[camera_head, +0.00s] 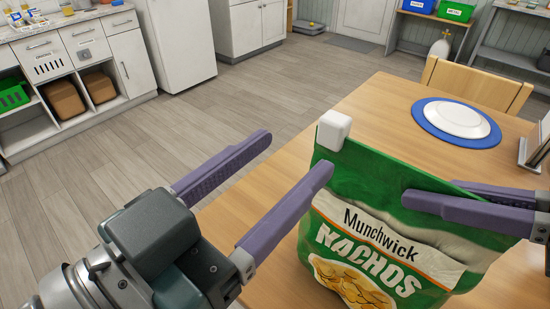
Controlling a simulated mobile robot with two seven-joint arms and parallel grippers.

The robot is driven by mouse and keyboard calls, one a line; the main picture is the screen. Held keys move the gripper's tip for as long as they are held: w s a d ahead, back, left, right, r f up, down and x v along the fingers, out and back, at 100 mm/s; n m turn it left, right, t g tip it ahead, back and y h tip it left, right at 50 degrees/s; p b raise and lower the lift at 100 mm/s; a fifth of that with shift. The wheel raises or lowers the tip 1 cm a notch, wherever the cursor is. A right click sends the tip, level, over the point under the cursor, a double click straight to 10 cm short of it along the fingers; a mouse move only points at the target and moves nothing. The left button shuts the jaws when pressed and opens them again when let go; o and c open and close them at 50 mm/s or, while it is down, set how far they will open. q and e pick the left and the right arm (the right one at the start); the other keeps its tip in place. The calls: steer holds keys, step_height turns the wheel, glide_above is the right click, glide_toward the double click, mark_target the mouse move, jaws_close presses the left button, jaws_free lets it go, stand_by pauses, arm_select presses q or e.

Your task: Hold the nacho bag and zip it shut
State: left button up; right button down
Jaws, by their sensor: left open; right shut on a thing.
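The nacho bag (385,240) stands upright on the wooden table, green with a white band and "Munchwick NACHOS" lettering. A white block-shaped zip slider (333,130) sits at the left end of its top edge. My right gripper (430,191) is shut on the bag near its upper right, one finger in front and the other behind. My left gripper (294,154) is open to the left of the bag. Its right finger reaches in front of the bag's left edge, just below the slider; I cannot tell whether it touches. The bag's base is out of frame.
The table (388,105) has bare room behind the bag. A white plate (456,118) on a blue round mat (429,131) lies at the back right. A wooden chair (474,82) stands behind the table. Open floor (130,150) lies to the left.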

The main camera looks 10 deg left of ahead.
steer(key=shift+f, duration=0.15)
steer(key=c, duration=0.9)
jaws_free()
steer(key=shift+o, duration=0.2)
steer(key=shift+d, duration=0.1)
steer(key=v, duration=1.2)
